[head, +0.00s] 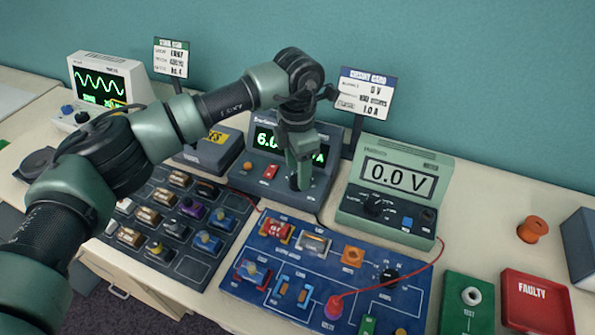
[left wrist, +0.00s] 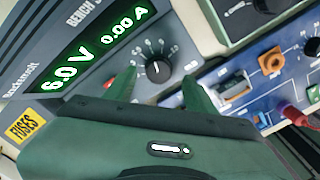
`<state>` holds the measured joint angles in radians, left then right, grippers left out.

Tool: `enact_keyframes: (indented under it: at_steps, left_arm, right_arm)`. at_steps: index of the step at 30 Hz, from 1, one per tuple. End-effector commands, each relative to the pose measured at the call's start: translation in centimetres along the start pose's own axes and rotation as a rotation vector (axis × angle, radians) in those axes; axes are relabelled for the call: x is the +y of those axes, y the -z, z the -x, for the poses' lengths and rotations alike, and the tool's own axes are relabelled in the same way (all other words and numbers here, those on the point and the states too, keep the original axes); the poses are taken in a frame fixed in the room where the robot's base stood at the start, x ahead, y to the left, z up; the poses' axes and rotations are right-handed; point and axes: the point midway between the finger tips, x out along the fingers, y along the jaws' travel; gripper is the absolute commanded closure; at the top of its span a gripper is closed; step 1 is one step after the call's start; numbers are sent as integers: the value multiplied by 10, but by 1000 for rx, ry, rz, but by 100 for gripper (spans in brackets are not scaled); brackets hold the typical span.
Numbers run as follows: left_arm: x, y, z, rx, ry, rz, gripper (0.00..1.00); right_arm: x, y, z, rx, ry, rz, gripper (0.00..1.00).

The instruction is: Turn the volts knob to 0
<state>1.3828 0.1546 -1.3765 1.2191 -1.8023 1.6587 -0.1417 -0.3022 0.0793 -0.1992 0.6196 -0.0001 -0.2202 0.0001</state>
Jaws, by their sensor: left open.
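The dark volts knob (left wrist: 157,69) with a white pointer line sits on the front of the grey bench power supply (left wrist: 75,60). The supply's green display (left wrist: 95,45) reads 6.0 V and 0.00 A. The pointer points up toward the numbers of the dial. My left gripper (left wrist: 157,88) is open, its two green fingers apart on either side of the knob in the left wrist view; I cannot tell whether they touch it. In the head view, my left gripper (head: 299,180) comes down in front of the supply (head: 262,181) and mostly hides the knob.
A green meter (head: 385,215) reading 0.0 V stands to the right. A blue circuit board (head: 240,290) lies in front, with a red lead to the meter. A component tray (head: 190,270) lies front left. A sign (head: 366,92) stands behind. A red FAULTY tray (head: 535,320) is at right.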

Motion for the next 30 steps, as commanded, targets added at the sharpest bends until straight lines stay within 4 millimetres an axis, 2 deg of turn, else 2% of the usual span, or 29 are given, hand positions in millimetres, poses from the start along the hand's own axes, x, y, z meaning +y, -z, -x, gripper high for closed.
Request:
enact_keyframes:
  at_steps: [6,15,17,21,22,30]
  left_arm:
    - [0,0,-22,1,2,1,45]
    - [0,0,-26,0,-1,0,45]
    - [0,0,-26,0,-1,0,59]
    - [0,0,-26,0,0,0,98]
    - [0,0,-26,0,-1,0,100]
    - [0,0,-27,0,-1,23,100]
  right_arm:
    - [0,0,7,-1,0,0,100]
    - [0,1,7,1,0,1,100]
    - [0,1,7,1,0,1,100]
    - [0,2,7,2,0,1,100]
    - [0,2,7,2,0,1,100]
    - [0,2,3,3,0,1,100]
